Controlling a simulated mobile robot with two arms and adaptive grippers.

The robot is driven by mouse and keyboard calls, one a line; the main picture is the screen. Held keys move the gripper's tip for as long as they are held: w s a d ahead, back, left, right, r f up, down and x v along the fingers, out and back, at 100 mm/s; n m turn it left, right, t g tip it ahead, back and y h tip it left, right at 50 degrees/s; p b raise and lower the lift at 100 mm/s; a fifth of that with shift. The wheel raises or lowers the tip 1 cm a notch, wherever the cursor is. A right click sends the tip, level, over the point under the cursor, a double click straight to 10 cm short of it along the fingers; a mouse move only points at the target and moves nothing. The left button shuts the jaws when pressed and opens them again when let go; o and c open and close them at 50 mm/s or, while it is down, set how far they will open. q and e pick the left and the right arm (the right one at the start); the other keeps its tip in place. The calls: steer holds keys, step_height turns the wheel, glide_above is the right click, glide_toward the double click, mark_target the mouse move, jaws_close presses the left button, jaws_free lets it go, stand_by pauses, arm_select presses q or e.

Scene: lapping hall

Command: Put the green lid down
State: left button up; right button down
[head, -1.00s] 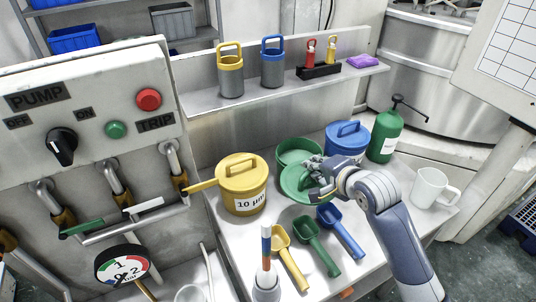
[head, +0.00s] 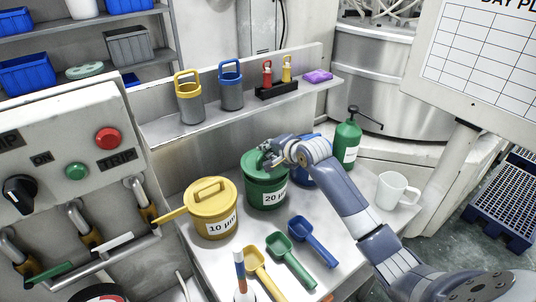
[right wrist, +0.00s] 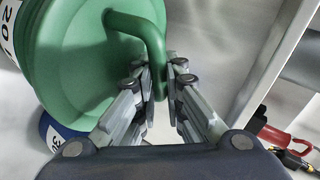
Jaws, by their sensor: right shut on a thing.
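The green lid (head: 253,164) is at the top of the green tub (head: 262,192) labelled 20 µm. In the right wrist view the lid (right wrist: 78,62) fills the upper left, with the tub's label close behind its edge. I cannot tell whether a small gap is left between lid and rim. My right gripper (head: 270,156) is over the tub; in the right wrist view its fingers (right wrist: 161,82) are shut on the lid's handle (right wrist: 150,35). My left gripper is out of view.
A yellow lidded tub (head: 210,222) stands left of the green one, a blue tub (head: 302,180) partly hidden behind my right arm. A green pump bottle (head: 346,143) and white mug (head: 392,190) stand to the right. Yellow, green and blue scoops (head: 290,262) lie in front.

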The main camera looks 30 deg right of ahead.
steer(key=shift+w+d+f, duration=0.1)
steer(key=shift+w+d, duration=0.15)
steer(key=shift+w, duration=0.25)
step_height(320, 180, down, 3)
steer(key=shift+r+p, duration=0.1)
steer(key=shift+p, duration=0.45)
steer(key=shift+f, duration=0.3)
steer(key=c, duration=1.7)
jaws_free()
steer(key=shift+f, duration=0.1)
steer(key=shift+s, duration=0.1)
steer(key=b+v, duration=0.1)
steer(key=v, duration=1.1)
